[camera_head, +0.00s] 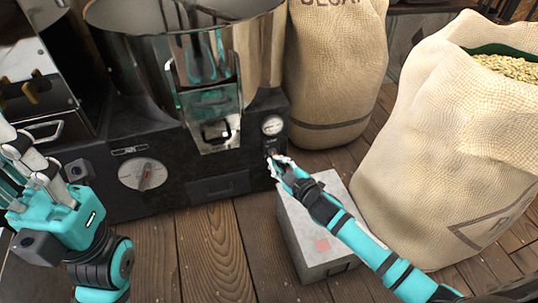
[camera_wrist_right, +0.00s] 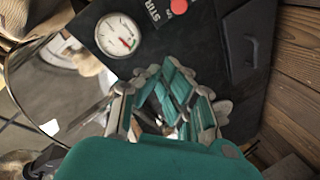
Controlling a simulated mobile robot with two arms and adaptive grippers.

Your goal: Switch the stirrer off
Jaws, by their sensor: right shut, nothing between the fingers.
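The black roaster front carries a small stirrer switch (camera_head: 270,153) below a round gauge. In the right wrist view the "STIR" label (camera_wrist_right: 153,12) and a red round button (camera_wrist_right: 180,6) show at the top edge. My right gripper (camera_head: 272,160) is shut and empty, with its tips close to the switch and partly over it; I cannot tell whether they touch. In the wrist view my right gripper (camera_wrist_right: 163,72) lies below the label and button. My left gripper (camera_head: 30,150) has its pale fingers spread at the left, away from the switch.
The gauge (camera_head: 272,125) sits above the switch, and a large dial (camera_head: 143,173) is farther left. A grey box (camera_head: 300,240) stands on the floor below my right arm. Burlap sacks (camera_head: 335,70) and (camera_head: 450,150) stand to the right.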

